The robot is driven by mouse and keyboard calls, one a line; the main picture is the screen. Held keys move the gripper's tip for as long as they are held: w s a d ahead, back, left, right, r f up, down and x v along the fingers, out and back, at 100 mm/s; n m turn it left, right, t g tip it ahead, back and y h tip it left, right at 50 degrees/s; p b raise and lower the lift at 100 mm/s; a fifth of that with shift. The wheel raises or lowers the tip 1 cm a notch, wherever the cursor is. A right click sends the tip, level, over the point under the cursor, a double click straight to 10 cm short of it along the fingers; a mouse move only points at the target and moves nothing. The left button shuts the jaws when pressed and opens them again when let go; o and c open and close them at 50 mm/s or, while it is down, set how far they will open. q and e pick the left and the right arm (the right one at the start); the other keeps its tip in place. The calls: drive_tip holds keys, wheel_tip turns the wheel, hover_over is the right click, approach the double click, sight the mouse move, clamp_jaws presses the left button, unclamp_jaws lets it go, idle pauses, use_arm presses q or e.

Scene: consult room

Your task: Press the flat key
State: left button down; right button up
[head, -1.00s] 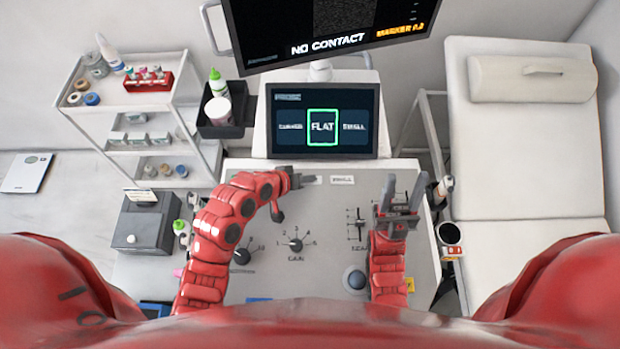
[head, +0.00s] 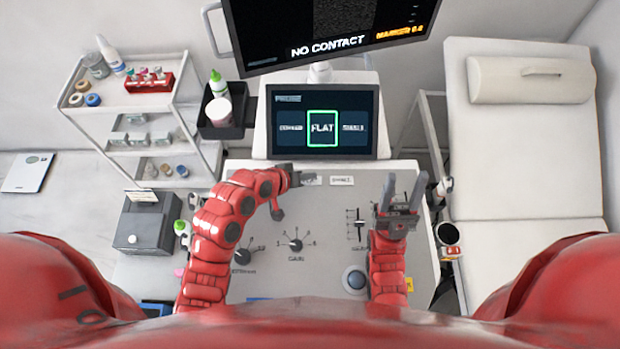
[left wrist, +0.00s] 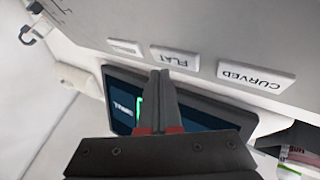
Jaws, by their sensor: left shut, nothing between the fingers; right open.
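The flat key (left wrist: 174,58), a pale raised bar marked FLAT, shows in the left wrist view between the curved key (left wrist: 256,77) and the small key (left wrist: 125,47). In the head view, the flat key (head: 312,180) lies below the screen, beside the small key (head: 342,180); the curved key is hidden by my arm. My left gripper (head: 298,178) is shut and empty. Its tips (left wrist: 160,73) overlap the flat key's edge in the wrist view; I cannot tell whether they touch it. My right gripper (head: 402,192) is open and empty above the panel's right side.
The screen (head: 323,148) has FLAT outlined in green. The monitor (head: 325,30) above reads NO CONTACT. The panel carries a gain knob (head: 295,245), a slider (head: 358,225) and a trackball (head: 355,280). A padded couch (head: 530,160) stands right, a trolley (head: 130,95) left.

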sight(308, 184)
use_arm(q)
drive_tip(key=shift+r+p, duration=1.3)
drive_tip(key=shift+r, duration=1.3)
drive_tip(key=shift+s+f, duration=0.1)
drive_tip(key=shift+f, duration=0.05)
